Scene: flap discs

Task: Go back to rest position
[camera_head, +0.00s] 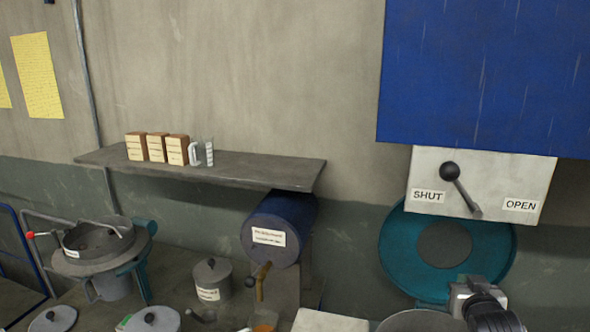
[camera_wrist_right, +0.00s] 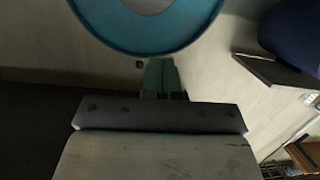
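My right gripper (camera_head: 478,302) shows at the bottom right of the head view, in front of the lower edge of the teal ring (camera_head: 395,250). Only a pale block and a dark rounded wrist part are visible, so its fingers cannot be made out. The wrist view shows the teal ring (camera_wrist_right: 95,25) at the top, above a dark bar (camera_wrist_right: 160,116) and a pale flat surface (camera_wrist_right: 155,155). No object is clearly seen in its grip. My left gripper is not in view.
A lever (camera_head: 461,190) on a white plate has its black knob near SHUT. Below are a blue drum (camera_head: 280,228), a lidded grey pot (camera_head: 212,280) and a round pan (camera_head: 97,240) with a red-tipped handle.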

